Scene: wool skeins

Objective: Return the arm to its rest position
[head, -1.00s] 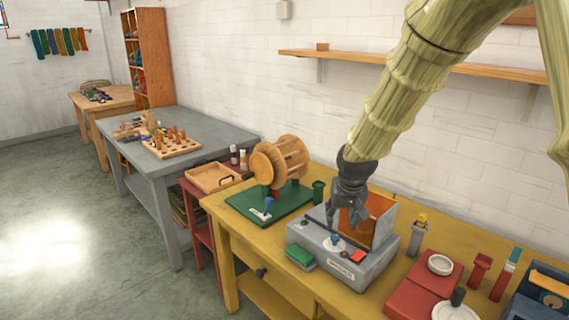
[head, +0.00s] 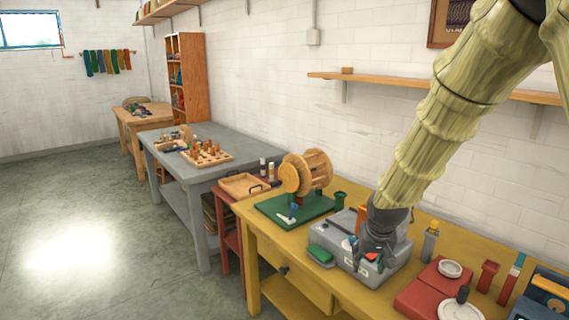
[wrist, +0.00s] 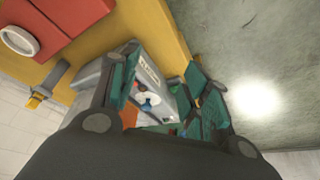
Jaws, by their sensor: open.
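My gripper (head: 374,256) is at the end of my pale ribbed arm (head: 440,130), over the right part of a grey machine (head: 337,243) on the yellow bench. In the wrist view my gripper (wrist: 160,88) has its two teal-padded fingers spread apart, with nothing held between them. The grey machine (wrist: 148,72) shows beyond and between the fingers, with a blue knob on a white disc (wrist: 150,102). In the head view my gripper hides part of the machine. I cannot tell whether a finger touches it.
A shelf (head: 440,88) runs along the wall behind. Open floor (head: 100,240) lies left.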

